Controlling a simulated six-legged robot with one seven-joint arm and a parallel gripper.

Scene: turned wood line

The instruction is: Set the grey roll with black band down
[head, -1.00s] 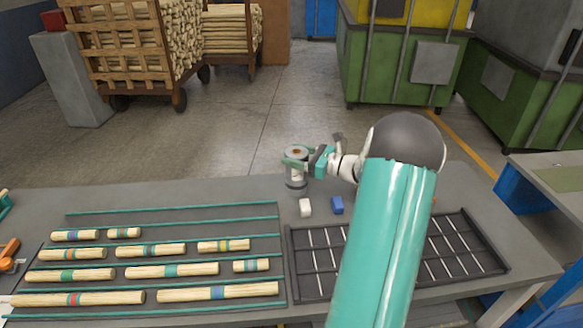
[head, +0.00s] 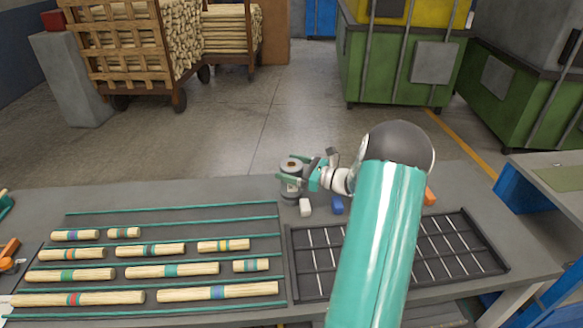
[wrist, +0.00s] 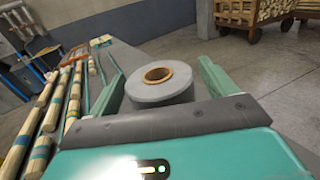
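The grey roll (head: 291,166) stands upright near the far edge of the bench, with a brown core showing on top. Its black band cannot be made out. My gripper (head: 292,178) reaches in from the right, with its fingers on either side of the roll. In the wrist view, the roll (wrist: 161,91) sits between the spread fingers, with small gaps beside it. My gripper (wrist: 164,82) looks open there. The roll's lower part is partly hidden by a finger in the head view and by the gripper body in the wrist view.
A black divided tray (head: 309,272) is nearer. Banded wood pieces (head: 171,270) lie in rows between green rails at left. An orange item (head: 430,196) is right of my arm.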

